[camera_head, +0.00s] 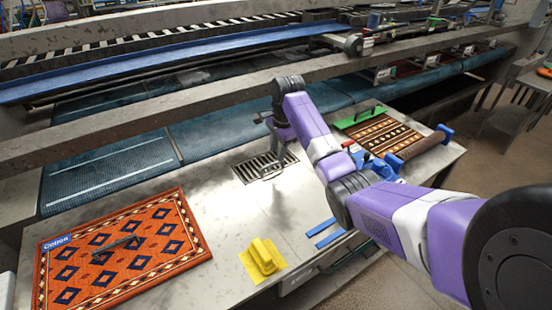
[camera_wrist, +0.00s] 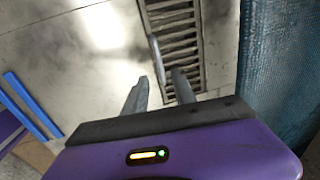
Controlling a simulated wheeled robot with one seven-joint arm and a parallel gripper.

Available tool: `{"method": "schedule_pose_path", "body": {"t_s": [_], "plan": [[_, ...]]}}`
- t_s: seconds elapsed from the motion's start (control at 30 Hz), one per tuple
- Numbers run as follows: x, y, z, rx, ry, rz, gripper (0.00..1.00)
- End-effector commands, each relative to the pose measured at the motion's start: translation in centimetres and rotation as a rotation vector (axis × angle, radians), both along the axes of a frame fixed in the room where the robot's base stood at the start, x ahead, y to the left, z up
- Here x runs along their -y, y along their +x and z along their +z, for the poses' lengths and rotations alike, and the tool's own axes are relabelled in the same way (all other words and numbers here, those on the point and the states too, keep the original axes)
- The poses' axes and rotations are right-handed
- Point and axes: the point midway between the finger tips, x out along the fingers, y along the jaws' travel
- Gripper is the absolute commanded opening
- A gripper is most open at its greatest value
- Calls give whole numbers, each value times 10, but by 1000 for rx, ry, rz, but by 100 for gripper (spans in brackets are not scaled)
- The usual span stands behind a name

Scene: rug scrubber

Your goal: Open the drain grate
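The drain grate (camera_head: 250,171) is a dark slatted rectangle set flat in the metal tabletop, and it lies closed. It also shows in the wrist view (camera_wrist: 192,80), beyond the fingertips. A thin grey bar (camera_wrist: 156,55), perhaps its handle, stands out near the grate's edge, between the directions of my two fingers. My gripper (camera_head: 270,128) is above the grate's far side, pointing down. In the wrist view my gripper (camera_wrist: 160,88) has its fingers apart, with nothing clearly held. Whether a finger touches the bar cannot be told.
An orange patterned rug (camera_head: 120,255) lies at the left of the table. A yellow block (camera_head: 264,255) and blue strips (camera_head: 325,235) lie near the front edge. A striped rug (camera_head: 382,135) with green and blue holders is at the right. A metal beam (camera_head: 150,112) runs behind the grate.

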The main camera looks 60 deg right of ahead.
Motion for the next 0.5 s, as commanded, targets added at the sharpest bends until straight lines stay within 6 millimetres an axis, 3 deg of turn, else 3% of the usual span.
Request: {"method": "schedule_pose_path", "body": {"t_s": [0.23, 0.5], "plan": [[3, 6, -35, -1, 0, 2, 33], [5, 9, -49, 2, -3, 3, 33]]}}
